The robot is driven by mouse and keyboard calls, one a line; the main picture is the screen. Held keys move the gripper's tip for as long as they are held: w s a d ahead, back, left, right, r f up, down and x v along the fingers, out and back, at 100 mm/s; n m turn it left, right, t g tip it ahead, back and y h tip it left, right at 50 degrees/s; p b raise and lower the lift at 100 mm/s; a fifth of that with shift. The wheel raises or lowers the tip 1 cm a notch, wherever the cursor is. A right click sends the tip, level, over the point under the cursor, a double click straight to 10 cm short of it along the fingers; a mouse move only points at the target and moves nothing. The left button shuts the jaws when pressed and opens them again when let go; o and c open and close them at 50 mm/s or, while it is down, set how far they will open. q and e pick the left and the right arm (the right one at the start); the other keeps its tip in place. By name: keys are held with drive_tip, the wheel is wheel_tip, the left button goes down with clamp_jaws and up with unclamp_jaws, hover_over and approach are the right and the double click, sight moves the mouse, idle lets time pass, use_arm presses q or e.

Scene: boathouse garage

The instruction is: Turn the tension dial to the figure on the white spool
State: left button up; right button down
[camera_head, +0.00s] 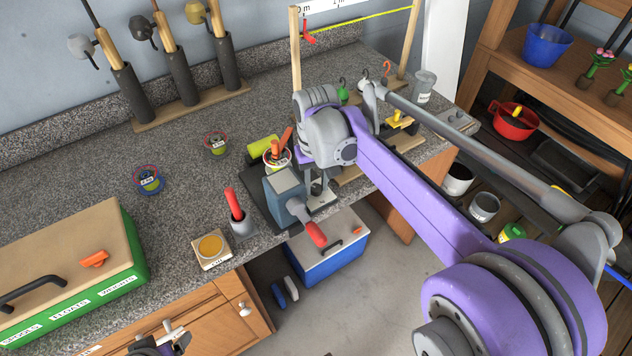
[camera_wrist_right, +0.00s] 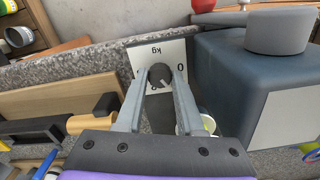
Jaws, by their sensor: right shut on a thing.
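The tension dial (camera_wrist_right: 160,73) is a small dark round knob on a white plate (camera_wrist_right: 146,52) in the right wrist view. The plate reads "kg" and "0" upside down; its other figures are mostly hidden. My right gripper (camera_wrist_right: 159,82) is shut on the knob, one finger on each side. In the head view its arm covers the dial. A spool (camera_head: 277,158) with a pale rim and a label stands behind the grey-blue winder (camera_head: 285,186); its figure is too small to read. My left gripper (camera_head: 160,346) shows only partly at the bottom edge.
A blue-rimmed spool (camera_head: 148,181) and a red-rimmed spool (camera_head: 215,143) stand on the speckled counter. A blue cool box (camera_head: 327,262) stands below.

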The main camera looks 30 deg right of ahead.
sight(317, 188)
idle(0.3)
drive_tip(key=c, duration=0.5)
unclamp_jaws()
wheel_tip(317, 188, up, 11)
drive_tip(key=shift+f+p, duration=0.1)
drive_tip(key=shift+p, duration=0.35)
drive_tip(key=shift+s, duration=0.1)
